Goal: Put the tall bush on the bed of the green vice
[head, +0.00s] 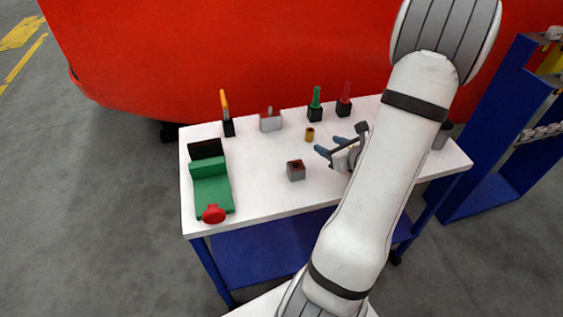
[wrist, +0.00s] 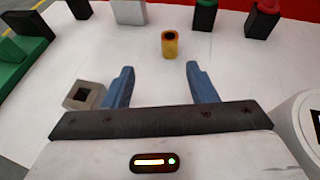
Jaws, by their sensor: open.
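The tall bush is a small yellow-brown hollow cylinder (head: 309,134) standing upright near the middle of the white table. In the wrist view the bush (wrist: 170,44) stands beyond the fingertips, between their lines, with its dark bore showing at the top. My gripper (head: 328,145) has its two blue fingers apart and empty; they also show in the wrist view (wrist: 160,70). It is to the right of the bush and does not touch it. The green vice (head: 213,190) lies at the table's left end, with a red knob (head: 213,214) at its front and a flat green bed.
A grey square block with a hole (head: 296,171) stands in front of the bush. Along the back are an orange-handled tool (head: 225,105), a grey block (head: 270,122), and green (head: 315,103) and red (head: 345,100) tools in black holders. The table (head: 260,195) is clear between vice and grey block.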

